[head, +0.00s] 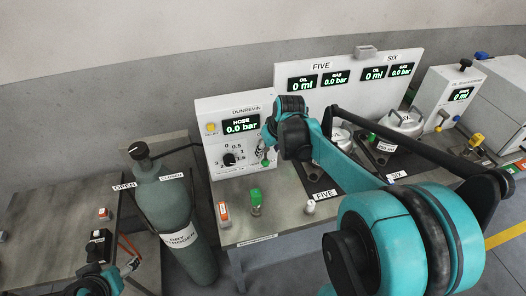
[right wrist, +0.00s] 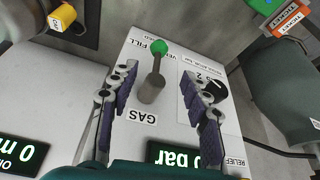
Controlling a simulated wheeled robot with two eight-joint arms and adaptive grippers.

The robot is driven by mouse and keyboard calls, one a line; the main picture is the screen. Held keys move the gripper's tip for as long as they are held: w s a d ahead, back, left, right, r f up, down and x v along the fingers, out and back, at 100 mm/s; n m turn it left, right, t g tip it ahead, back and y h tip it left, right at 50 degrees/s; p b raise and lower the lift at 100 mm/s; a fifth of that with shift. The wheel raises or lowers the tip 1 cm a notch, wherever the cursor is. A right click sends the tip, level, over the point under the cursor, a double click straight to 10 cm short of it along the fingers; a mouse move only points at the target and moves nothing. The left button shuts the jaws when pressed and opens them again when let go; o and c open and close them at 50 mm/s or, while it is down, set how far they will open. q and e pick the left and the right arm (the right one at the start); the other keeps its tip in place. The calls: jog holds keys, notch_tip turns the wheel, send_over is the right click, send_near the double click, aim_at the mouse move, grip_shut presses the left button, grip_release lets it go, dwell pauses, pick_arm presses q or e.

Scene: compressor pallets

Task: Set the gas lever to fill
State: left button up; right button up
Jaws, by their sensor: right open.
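The gas lever (right wrist: 152,80) has a green knob and a grey pivot on a white panel marked GAS. In the right wrist view its knob lies close to the FILL and VENT labels; I cannot tell its exact setting. My right gripper (right wrist: 160,68) is open, its fingers on either side of the lever with gaps visible. In the head view my right gripper (head: 268,150) is at the front of the DUNREVIN panel (head: 205,118), partly covering the lever. My left gripper (head: 130,265) is low at the left; its jaw state is unclear.
A grey-green gas cylinder (head: 178,215) stands left of the panel. A green-topped fitting (head: 255,200) and an orange ticket holder (head: 223,213) are on the bench below. The FIVE and SIX display panel (head: 430,60) rises behind. The selector knob (right wrist: 214,90) is close to the right finger.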

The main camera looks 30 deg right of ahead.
aim_at(265, 160)
jog(key=b+x, duration=0.1)
jog(key=x, duration=0.3)
jog(key=b+x, duration=0.2)
jog(key=x, duration=0.2)
jog(key=shift+d, duration=0.25)
jog(key=shift+r, duration=0.1)
grip_shut()
